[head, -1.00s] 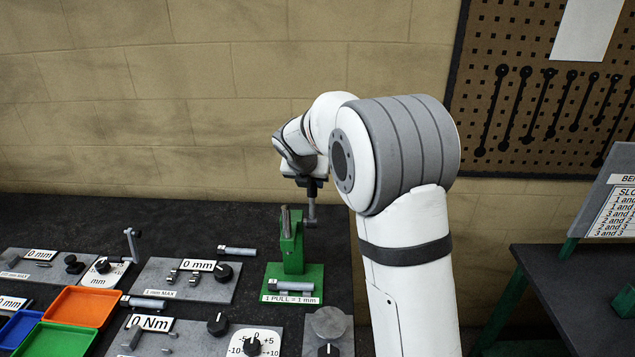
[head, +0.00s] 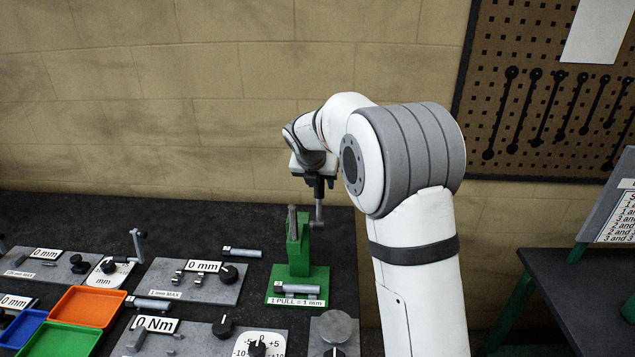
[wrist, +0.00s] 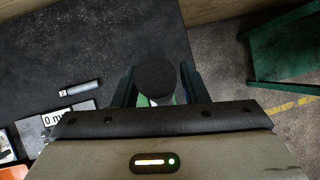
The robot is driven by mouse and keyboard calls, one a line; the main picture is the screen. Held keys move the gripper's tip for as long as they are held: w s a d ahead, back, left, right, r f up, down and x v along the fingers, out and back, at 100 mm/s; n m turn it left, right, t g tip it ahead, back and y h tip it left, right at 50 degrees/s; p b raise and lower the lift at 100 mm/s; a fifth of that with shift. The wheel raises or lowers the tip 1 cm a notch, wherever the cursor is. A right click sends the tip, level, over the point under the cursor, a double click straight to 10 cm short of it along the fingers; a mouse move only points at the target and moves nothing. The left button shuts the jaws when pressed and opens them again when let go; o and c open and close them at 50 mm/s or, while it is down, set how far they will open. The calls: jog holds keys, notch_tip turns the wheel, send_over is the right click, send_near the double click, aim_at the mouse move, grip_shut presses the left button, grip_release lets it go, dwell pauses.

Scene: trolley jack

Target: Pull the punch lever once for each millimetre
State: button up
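The punch (head: 294,245) is a green press on a green base with a label reading "1 PULL = 1 mm". Its lever (head: 319,208) is a grey rod standing upright on the right side of the punch. My gripper (head: 318,188) is at the lever's top end, pointing down.
Left of the punch are grey plates with dials, one labelled "0 mm" (head: 202,267), loose grey cylinders (head: 242,252), and orange (head: 88,306) and green trays. A pegboard (head: 560,95) hangs at the right. The dark bench behind the punch is clear.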

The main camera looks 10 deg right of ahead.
jog(key=shift+o, duration=0.6)
jog(key=shift+s+a, duration=0.1)
jog(key=shift+s, duration=0.05)
jog(key=b+v, duration=0.2)
jog(key=v, duration=0.6)
jog(key=shift+f, duration=0.1)
jog(key=s+d+f+m+g+y+b, duration=0.1)
jog(key=s+d+f+m+b, duration=0.15)
jog(key=s+m, duration=0.6)
jog(key=s+d+f+m+b, duration=0.1)
jog(key=s+d+m, duration=0.3)
jog(key=s+m, duration=0.4)
jog(key=s+f+m+b, duration=0.1)
jog(key=s+f+m, duration=0.2)
jog(key=s+m, duration=0.2)
jog(key=s+d+f+m+y+b, duration=0.1)
jog(key=s+f+m, duration=0.2)
jog(key=s+m, duration=0.2)
jog(key=s+d+f+m+g+b, duration=0.1)
jog(key=s+f+m, duration=0.2)
jog(key=s, duration=0.7)
jog(key=shift+f+m+y, duration=0.3)
jog(key=shift+m, duration=0.95)
jog(key=shift+d, duration=0.1)
